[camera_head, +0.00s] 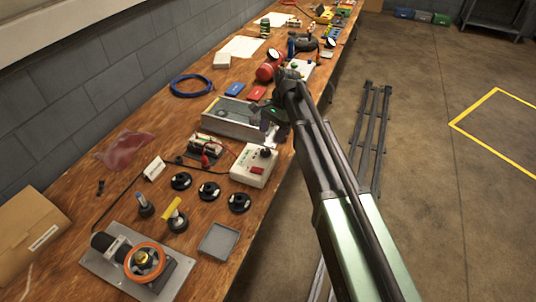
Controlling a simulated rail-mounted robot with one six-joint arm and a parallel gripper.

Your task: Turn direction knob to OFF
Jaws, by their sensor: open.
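A white control box (246,178) stands near the table's front edge, with a red switch (257,170) on its face. A black knob (265,153) is on its upper part; it looks like the direction knob, but its label and pointer are too small to read. My gripper (268,127) is above the bench, just beyond the box in the picture and apart from the knob. It is open, and nothing shows between its fingers.
A small battery-like unit with red leads (205,150) is left of the box. Several black round discs (209,190) lie in front. A motor with an orange ring (145,259) and a shallow grey tray (219,241) are nearer.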

